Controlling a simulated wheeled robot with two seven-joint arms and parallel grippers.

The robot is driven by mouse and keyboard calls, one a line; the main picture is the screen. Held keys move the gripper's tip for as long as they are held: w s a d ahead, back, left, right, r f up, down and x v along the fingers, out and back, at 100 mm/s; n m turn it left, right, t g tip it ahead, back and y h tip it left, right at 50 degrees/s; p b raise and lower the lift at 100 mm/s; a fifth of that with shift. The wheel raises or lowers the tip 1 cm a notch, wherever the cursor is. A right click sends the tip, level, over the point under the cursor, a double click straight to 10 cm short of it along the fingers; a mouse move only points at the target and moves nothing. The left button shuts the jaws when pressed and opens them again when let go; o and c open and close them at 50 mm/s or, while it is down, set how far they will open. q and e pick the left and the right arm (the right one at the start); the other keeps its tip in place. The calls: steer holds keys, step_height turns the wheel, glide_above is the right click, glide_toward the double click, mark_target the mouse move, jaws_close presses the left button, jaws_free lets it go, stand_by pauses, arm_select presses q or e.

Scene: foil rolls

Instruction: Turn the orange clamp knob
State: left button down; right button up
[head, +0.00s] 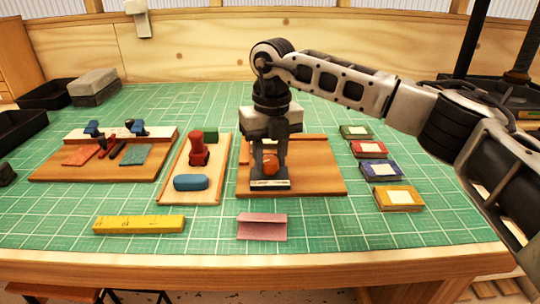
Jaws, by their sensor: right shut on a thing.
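The orange clamp knob (270,167) shows between the fingers of my right gripper (269,182). The gripper points straight down over the wooden board (318,181) in the middle of the bench and is shut on the knob. My right arm comes in from the right and bends down at the wrist above the board. The gripper body and fingers hide much of the knob and of what it is fixed to. My left gripper does not show.
A narrow board left of the gripper bears a red stamp-like piece (199,149) and a blue block (191,182). Several coloured boxes, one yellow (398,198), stand at right. A yellow bar (139,224) and a pink folded piece (262,227) lie in front.

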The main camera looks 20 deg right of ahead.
mark_target(273, 159)
stand_by(0.3)
steer(key=o, duration=1)
step_height(273, 159, up, 16)
steer(key=shift+d, duration=0.25)
